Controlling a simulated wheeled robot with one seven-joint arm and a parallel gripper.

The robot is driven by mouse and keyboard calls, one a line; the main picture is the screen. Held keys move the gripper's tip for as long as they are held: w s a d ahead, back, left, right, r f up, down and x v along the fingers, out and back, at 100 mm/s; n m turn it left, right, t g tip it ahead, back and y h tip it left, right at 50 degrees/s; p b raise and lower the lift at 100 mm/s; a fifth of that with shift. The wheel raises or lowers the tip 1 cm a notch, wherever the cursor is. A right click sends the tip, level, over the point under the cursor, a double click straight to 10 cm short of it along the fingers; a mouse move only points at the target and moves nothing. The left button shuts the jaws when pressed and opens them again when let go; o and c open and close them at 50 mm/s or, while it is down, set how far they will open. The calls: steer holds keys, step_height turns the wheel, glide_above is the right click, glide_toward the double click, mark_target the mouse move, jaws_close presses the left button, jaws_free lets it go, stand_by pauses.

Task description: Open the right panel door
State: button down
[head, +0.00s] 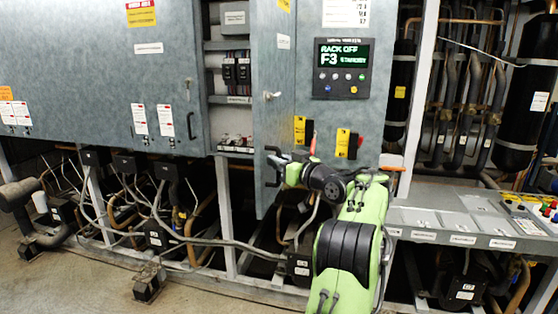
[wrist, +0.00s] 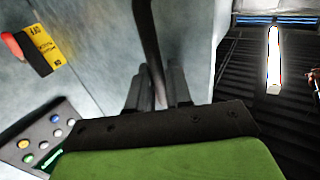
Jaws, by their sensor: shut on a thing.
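The right panel door (head: 272,60) is a narrow-looking grey metal door in the head view. It stands ajar, with its left edge swung out and shelves with breakers showing beside it. Its black bar handle (head: 269,178) is low on the door, below a key in a lock (head: 270,95). My gripper (head: 279,163) is shut on this handle. In the wrist view the dark handle (wrist: 150,45) runs down between the two fingers of my gripper (wrist: 153,88). The fingers hide part of the handle.
A display panel (head: 342,68) with yellow tags below is just right of the door. The closed left door (head: 90,70) has its own handle (head: 190,125). Pipes and cables crowd below the cabinet. A grey ledge (head: 465,220) sits at right; open floor (head: 90,285) shows at lower left.

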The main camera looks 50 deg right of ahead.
steer(key=shift+r, duration=0.25)
steer(key=c, duration=1.4)
jaws_free()
steer(key=shift+o, duration=0.9)
steer(key=shift+d+f, duration=0.15)
steer(key=b+v, duration=0.3)
steer(key=v, duration=1.2)
steer(key=shift+s+b, duration=0.3)
steer(key=shift+b, duration=0.05)
